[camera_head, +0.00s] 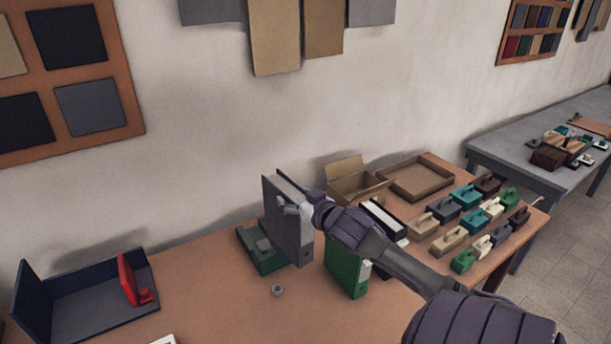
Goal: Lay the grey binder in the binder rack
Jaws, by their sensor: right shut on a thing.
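The grey binder (290,232) is upright over the table's back middle. My right gripper (305,210) is shut on its upper part, with the arm reaching in from the lower right. I cannot tell whether the binder's bottom touches the table. A dark blue open rack (95,305) with a tall left end, which looks like the binder rack, stands at the table's left. A red bookend (128,279) stands in its right part, and the floor left of it is bare. My left gripper is not in view.
A green binder (345,270) and a white-and-black binder (385,222) stand to the right. A small grey roll (278,290) lies in front. The table between roll and rack is mostly clear.

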